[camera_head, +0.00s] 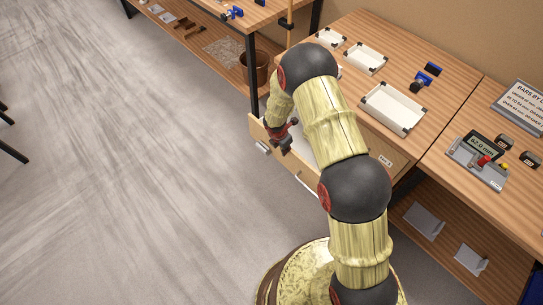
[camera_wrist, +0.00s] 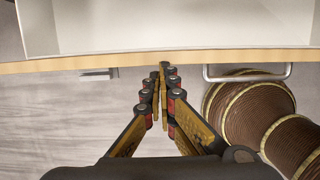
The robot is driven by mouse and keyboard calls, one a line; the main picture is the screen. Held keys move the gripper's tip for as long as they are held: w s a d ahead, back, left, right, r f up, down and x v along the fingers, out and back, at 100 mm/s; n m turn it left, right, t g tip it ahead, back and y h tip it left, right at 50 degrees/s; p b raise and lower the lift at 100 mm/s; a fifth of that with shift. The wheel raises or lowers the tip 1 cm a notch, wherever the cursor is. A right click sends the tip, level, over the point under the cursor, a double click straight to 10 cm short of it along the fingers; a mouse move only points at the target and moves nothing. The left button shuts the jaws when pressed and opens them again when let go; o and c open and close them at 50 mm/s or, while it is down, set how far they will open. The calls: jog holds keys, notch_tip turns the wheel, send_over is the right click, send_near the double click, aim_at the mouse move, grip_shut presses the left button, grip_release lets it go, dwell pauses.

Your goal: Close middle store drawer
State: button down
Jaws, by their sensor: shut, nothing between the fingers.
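An open store drawer (camera_head: 257,129) sticks out from under the bench in the head view, partly hidden behind my arm. Its wooden front edge (camera_wrist: 90,63) and pale inside cross the top of the wrist view. Its place in the stack is not clear. In the head view, my gripper (camera_head: 284,143) is at the drawer, partly hidden by my arm.
White trays (camera_head: 393,108) and blue-black items (camera_head: 424,80) lie on the wooden bench above. A measuring device (camera_head: 478,160) sits at right. A brown bin (camera_head: 262,68) stands on a low shelf behind.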

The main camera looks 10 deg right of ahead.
jog(key=w+d+p, duration=0.5)
jog(key=w+d, duration=0.3)
jog(key=d, duration=0.4)
jog(key=shift+w+d, duration=0.2)
